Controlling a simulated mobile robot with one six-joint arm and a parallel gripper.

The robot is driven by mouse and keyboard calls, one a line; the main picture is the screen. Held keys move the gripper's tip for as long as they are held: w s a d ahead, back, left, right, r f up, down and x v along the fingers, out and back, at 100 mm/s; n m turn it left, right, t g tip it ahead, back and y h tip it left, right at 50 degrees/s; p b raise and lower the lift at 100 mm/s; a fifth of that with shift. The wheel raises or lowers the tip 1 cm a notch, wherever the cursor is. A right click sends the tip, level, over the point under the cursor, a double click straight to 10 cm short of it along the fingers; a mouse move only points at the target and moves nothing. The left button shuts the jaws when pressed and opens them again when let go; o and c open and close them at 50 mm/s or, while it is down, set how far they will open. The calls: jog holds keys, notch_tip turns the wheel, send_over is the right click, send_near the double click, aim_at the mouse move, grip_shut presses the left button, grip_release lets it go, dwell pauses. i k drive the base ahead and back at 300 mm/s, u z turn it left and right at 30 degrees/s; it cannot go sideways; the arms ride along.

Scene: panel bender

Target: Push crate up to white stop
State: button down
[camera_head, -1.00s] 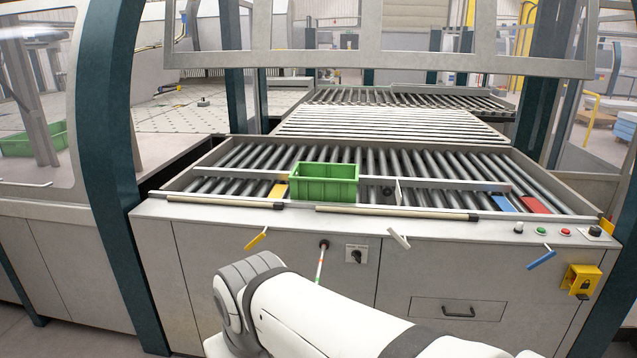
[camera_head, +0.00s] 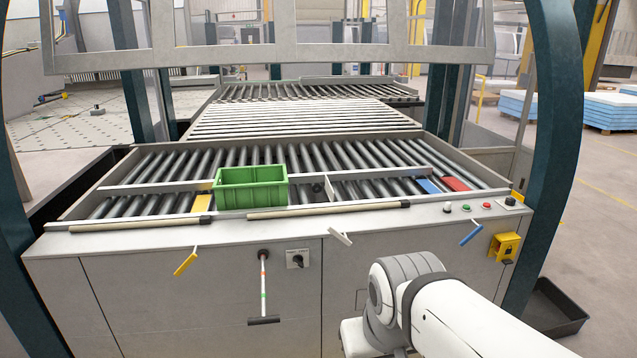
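The green crate (camera_head: 250,190) sits upright on the roller table, in the lane between two long rails, just right of a yellow plate (camera_head: 202,202). A thin upright white plate (camera_head: 331,188), which looks like the white stop, stands across the lane to the right of the crate. A gap with a small dark round part (camera_head: 318,188) lies between them. My white and grey arm rises at the lower right, in front of the cabinet and apart from the crate. My gripper is not in view.
Blue (camera_head: 427,185) and red (camera_head: 455,184) plates lie farther right on the rollers. Yellow (camera_head: 186,262), white (camera_head: 340,237) and blue (camera_head: 471,234) handles stick out from the cabinet front. A rod with a black crossbar (camera_head: 263,320) hangs there. Two pale bars (camera_head: 328,210) lie along the front edge.

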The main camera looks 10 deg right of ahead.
aim_at(261, 186)
jog(key=z, duration=0.1)
jog(key=i, duration=1)
